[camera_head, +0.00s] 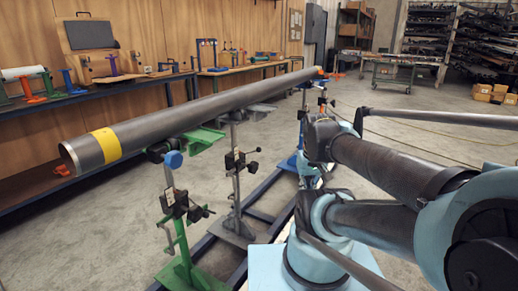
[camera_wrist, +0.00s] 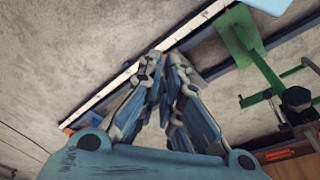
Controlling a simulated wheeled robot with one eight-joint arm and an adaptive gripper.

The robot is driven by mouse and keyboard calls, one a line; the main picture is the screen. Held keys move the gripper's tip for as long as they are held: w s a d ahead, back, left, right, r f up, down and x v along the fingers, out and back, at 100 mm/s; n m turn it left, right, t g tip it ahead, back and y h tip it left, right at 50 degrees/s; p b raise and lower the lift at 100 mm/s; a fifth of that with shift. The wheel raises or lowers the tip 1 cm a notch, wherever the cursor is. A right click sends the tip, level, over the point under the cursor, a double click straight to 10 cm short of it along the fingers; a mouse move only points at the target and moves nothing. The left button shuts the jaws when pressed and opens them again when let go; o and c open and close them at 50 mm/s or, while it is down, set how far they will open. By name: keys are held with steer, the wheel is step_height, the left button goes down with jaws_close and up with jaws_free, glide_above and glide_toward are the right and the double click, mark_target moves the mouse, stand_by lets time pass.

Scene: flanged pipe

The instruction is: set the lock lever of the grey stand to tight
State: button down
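The grey stand (camera_head: 236,190) stands upright under the middle of the long pipe, between the green and blue stands. Its lock lever (camera_head: 254,150) is a small dark-knobbed handle on the right of the clamp block, pointing right and slightly up. Its exact setting is too small to tell. In the wrist view my gripper (camera_wrist: 164,60) has its fingers drawn together at the tips, with nothing visible between them. It is apart from any lever there. I cannot make out the gripper in the head view. The grey stand is not clearly seen in the wrist view.
The long grey pipe (camera_head: 200,110) with a yellow band lies across the stands. The green stand (camera_head: 181,235) is at front left; a green stand (camera_wrist: 240,38) also shows in the wrist view. The blue stand (camera_head: 303,130) is behind. A bench (camera_head: 50,110) runs along the wall.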

steer(key=w+a+r+n+t+y, duration=0.1)
steer(key=w+a+r+n+y, duration=0.15)
steer(key=w, duration=0.85)
steer(key=w+a+r+n+y, duration=0.2)
steer(key=w+a+n, duration=0.2)
steer(key=w, duration=0.7)
steer(key=w+a+r+n+t+y, duration=0.1)
steer(key=w+a+r+n+y, duration=0.25)
steer(key=w, duration=0.75)
steer(key=w+a+f+n+t+y, duration=0.1)
steer(key=w+f+n, duration=0.2)
steer(key=w, duration=0.8)
steer(key=shift+w+f, duration=0.15)
steer(key=shift+w, duration=0.1)
steer(key=shift+a, duration=0.1)
steer(key=x, duration=1)
steer(key=shift+s+d+f, duration=0.3)
steer(key=shift+d+f, duration=0.2)
steer(key=shift+d, duration=0.25)
steer(key=shift+s+d+f, duration=0.25)
steer(key=shift+d+f, duration=0.3)
steer(key=shift+d, duration=0.15)
steer(key=shift+a+f, duration=0.1)
